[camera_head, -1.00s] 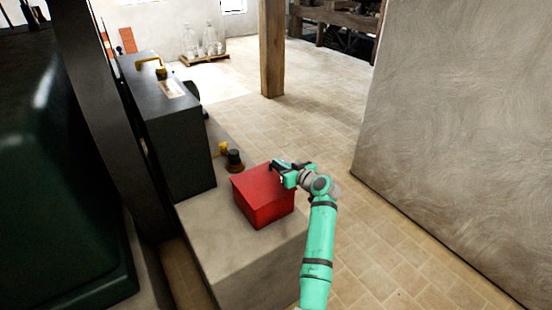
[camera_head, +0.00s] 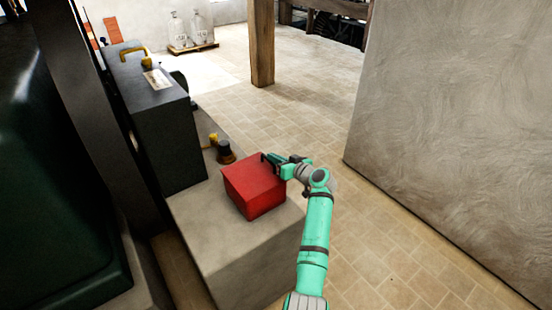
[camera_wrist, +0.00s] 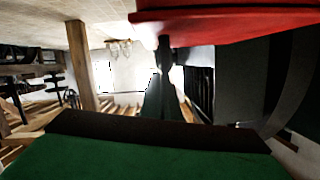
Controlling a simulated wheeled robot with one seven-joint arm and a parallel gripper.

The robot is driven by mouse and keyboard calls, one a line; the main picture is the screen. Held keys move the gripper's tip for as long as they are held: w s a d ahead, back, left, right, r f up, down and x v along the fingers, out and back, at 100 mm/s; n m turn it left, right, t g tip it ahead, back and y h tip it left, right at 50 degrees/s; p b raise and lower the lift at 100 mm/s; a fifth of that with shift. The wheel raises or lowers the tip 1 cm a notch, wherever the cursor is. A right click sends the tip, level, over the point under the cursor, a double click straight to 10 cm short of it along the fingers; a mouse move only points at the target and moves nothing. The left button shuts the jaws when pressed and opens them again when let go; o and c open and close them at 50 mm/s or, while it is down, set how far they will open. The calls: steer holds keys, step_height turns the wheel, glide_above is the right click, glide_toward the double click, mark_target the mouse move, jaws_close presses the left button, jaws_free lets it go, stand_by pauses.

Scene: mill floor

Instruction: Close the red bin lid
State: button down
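The red bin (camera_head: 252,192) stands on a pale concrete ledge in the head view. Its lid (camera_head: 250,172) looks down flat on the box, or nearly so; a small gap cannot be ruled out. My gripper (camera_head: 269,160) is at the lid's far right edge, its dark fingers at or just above the top surface. Whether they touch is unclear. In the wrist view a red surface (camera_wrist: 235,24) of the bin fills the top, with a dark finger (camera_wrist: 165,58) close beside it. The finger gap is not clear, and nothing is seen held.
A dark grey cabinet (camera_head: 165,125) with a yellow handle stands left of the bin. A small black and yellow fitting (camera_head: 224,152) sits behind the bin on the concrete ledge (camera_head: 225,245). A plastered wall (camera_head: 450,140) rises at right. Tiled floor between is clear.

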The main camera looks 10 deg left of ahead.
steer(key=s+d+r, duration=0.6)
steer(key=d, duration=0.2)
steer(key=s+f+m+t+h, duration=0.1)
steer(key=s+f+m+h, duration=0.1)
steer(key=s+f, duration=0.6)
steer(key=s+f+m+t+h, duration=0.1)
steer(key=s+f+m+h, duration=0.25)
steer(key=f, duration=0.85)
steer(key=s+d+f+m+h, duration=0.1)
steer(key=s+f, duration=0.3)
steer(key=s, duration=0.5)
steer(key=s+d+f+m+h, duration=0.1)
steer(key=s+f+h, duration=0.1)
steer(key=s+f, duration=0.5)
steer(key=s+d+r+t+h, duration=0.1)
steer(key=s+r+h, duration=0.15)
steer(key=s, duration=1.15)
steer(key=s+r+t, duration=0.2)
steer(key=s+r, duration=1.4)
steer(key=s, duration=0.5)
steer(key=shift+d+r+n, duration=0.35)
steer(key=shift+r, duration=0.05)
